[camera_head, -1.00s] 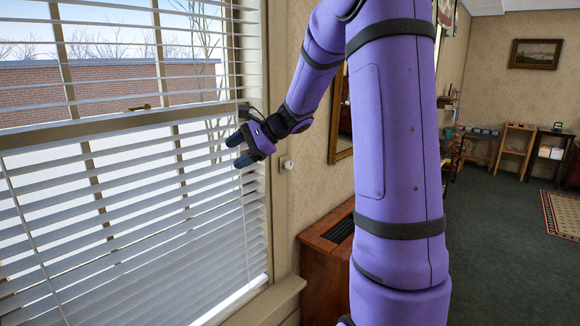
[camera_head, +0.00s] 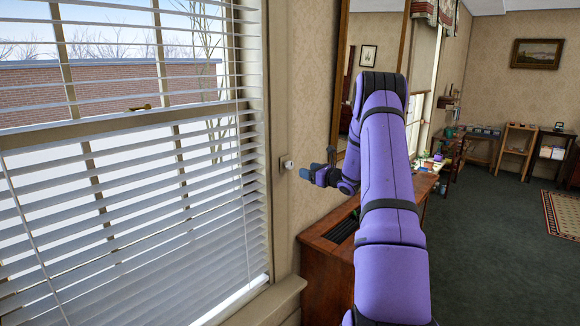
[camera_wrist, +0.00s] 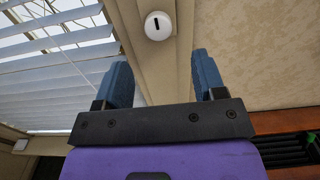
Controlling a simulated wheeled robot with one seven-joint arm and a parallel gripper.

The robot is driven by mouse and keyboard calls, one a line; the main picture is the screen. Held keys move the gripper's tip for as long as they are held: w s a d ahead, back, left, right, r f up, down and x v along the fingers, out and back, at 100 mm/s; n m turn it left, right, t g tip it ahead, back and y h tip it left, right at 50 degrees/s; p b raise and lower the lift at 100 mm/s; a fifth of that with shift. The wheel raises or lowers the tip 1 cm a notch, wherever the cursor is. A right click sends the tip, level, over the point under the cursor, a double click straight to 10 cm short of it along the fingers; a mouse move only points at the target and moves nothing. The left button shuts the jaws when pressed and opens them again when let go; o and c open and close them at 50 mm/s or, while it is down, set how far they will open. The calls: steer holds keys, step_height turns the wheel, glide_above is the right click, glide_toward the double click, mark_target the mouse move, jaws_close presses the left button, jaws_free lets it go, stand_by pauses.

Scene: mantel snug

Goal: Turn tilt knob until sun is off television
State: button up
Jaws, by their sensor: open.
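The white window blind (camera_head: 120,215) has slats with gaps through which daylight shows. No television or sun patch on one is visible.
A wooden cabinet (camera_head: 326,270) with a dark grille stands below the knob. A tall framed mirror (camera_head: 371,45) hangs to the right, behind my arm. The window sill (camera_head: 265,303) juts out below the blind. Open carpet (camera_head: 480,260) lies to the right.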

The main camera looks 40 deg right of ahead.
mark_target(292, 165)
steer(key=w, duration=0.6)
steer(key=w+a, duration=0.1)
steer(key=w, duration=0.3)
steer(key=shift+r, duration=0.1)
steer(key=c, duration=0.9)
